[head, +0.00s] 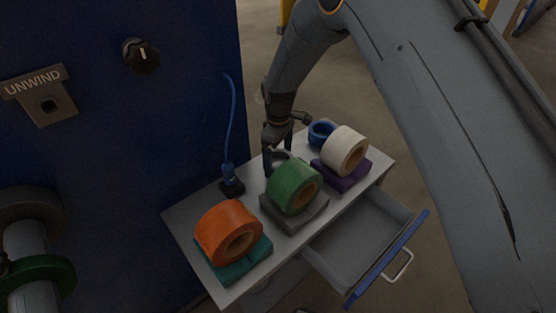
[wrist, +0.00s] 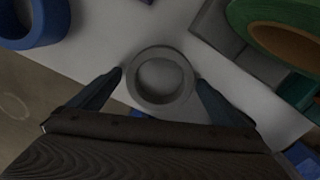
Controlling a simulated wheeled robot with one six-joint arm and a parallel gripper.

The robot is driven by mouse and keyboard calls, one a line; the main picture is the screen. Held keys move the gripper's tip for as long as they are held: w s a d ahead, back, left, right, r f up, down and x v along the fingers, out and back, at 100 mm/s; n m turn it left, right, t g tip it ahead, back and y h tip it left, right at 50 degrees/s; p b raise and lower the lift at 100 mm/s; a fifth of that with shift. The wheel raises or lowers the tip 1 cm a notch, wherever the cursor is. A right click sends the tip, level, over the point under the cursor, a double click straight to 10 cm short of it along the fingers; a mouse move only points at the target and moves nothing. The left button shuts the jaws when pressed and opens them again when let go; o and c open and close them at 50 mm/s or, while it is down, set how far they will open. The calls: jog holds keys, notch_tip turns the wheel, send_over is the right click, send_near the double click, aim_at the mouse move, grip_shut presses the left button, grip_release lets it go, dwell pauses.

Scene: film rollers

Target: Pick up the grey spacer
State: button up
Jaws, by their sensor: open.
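The grey spacer (wrist: 160,78) is a thick ring lying flat on the white table top. In the wrist view it sits between the two fingertips of my open gripper (wrist: 160,80), one finger on each side, with small gaps seeming to remain. In the head view the grey spacer (head: 280,156) is partly hidden behind the green roll and by my gripper (head: 278,150), which points down at the table's far side. A blue ring (head: 321,133) lies to its right in the head view; it also shows at the upper left of the wrist view (wrist: 45,25).
A green roll (head: 293,187) on a grey block stands close to the spacer. An orange roll (head: 227,230) on a teal block and a white roll (head: 345,148) on a purple block flank it. A blue-cabled device (head: 231,184) stands left. An open drawer (head: 362,240) juts from the front.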

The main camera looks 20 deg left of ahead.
jog(key=c, duration=1.2)
